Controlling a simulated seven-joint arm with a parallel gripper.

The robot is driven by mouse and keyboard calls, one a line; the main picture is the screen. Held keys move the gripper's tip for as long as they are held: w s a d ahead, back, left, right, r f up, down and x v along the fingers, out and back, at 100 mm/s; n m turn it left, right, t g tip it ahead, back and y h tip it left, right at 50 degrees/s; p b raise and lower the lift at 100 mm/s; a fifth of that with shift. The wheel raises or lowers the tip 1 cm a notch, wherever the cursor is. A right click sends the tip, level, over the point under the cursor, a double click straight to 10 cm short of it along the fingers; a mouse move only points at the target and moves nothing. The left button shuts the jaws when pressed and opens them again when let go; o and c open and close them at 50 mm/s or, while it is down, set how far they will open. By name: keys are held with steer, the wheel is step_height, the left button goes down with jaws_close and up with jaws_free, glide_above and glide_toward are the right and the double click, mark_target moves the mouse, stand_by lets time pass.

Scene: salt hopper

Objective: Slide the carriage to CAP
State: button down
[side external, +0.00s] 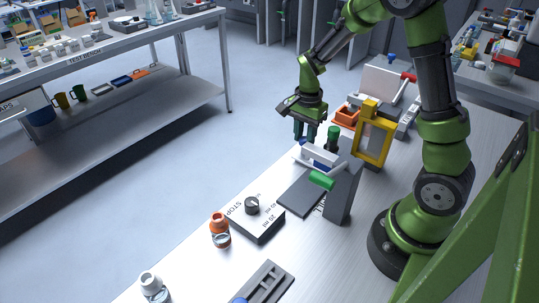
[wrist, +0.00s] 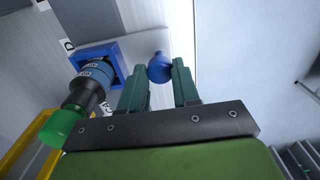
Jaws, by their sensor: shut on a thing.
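In the wrist view, a round blue knob (wrist: 160,67) sits between the fingertips of my gripper (wrist: 161,75), which is shut on it. To its left is a square blue holder (wrist: 119,56), likely the carriage, around a bottle with a black neck (wrist: 82,96) and green top (wrist: 62,127). A letter D shows beside the holder, and partly hidden lettering, perhaps CAP, shows on its other side. In the side view, my gripper (side external: 305,132) points down beside the green top (side external: 333,138). The knob and most of the holder are hard to make out there.
A grey stand (side external: 343,190) with a green-ended lever (side external: 321,180) is in front of my gripper. A yellow frame (side external: 387,142) stands to its right. An orange tray (side external: 346,117) lies behind. A dark STOP block (side external: 258,226) and an orange-capped bottle (side external: 220,232) are nearer the camera.

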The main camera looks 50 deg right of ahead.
steer(key=d, duration=1)
steer(key=shift+d, duration=0.3)
steer(key=shift+r, duration=0.1)
steer(key=c, duration=0.9)
jaws_free()
steer(key=shift+o, duration=0.5)
steer(key=shift+a, duration=0.1)
steer(key=shift+r, duration=0.4)
step_height(320, 180, up, 16)
